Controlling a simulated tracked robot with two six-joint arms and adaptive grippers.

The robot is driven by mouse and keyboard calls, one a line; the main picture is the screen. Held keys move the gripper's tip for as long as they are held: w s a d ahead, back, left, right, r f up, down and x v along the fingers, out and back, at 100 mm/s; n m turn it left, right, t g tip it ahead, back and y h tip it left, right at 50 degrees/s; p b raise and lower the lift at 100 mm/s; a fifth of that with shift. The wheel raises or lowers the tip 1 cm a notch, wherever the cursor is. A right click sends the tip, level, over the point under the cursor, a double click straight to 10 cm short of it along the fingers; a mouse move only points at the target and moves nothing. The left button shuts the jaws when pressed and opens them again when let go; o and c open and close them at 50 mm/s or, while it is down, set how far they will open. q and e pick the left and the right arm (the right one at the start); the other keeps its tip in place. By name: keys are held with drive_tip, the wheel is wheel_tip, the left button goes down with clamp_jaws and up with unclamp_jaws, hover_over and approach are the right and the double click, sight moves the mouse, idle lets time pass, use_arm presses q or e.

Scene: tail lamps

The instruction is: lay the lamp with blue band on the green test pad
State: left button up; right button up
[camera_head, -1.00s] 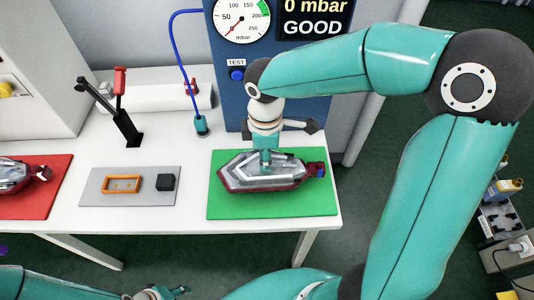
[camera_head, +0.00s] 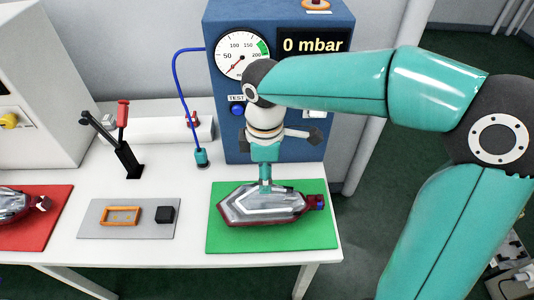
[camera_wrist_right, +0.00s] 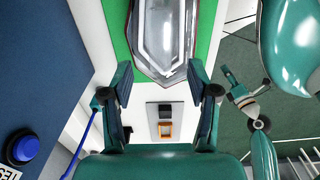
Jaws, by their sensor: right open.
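The lamp with the blue band (camera_head: 262,207) lies flat on the green test pad (camera_head: 225,242) in the head view. It has a clear and silver face, a dark red rim and a blue band at its right end. My right gripper (camera_head: 265,183) is just above the lamp's middle. In the right wrist view its fingers (camera_wrist_right: 160,85) are spread with nothing between them, and the lamp (camera_wrist_right: 165,35) lies beyond them. My left gripper is out of the head view; it seems to show small in the right wrist view (camera_wrist_right: 240,92), its jaws unclear.
A blue tester (camera_head: 222,120) with gauge and "0 mbar" display stands behind the pad. A blue hose (camera_head: 176,90) ends left of it. A grey mat (camera_head: 95,230) holds an orange frame and black block. Another lamp (camera_head: 12,203) lies on a red pad (camera_head: 35,235).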

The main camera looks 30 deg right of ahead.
wheel_tip(320, 180, up, 5)
drive_tip(key=shift+r, duration=0.1)
idle(0.6)
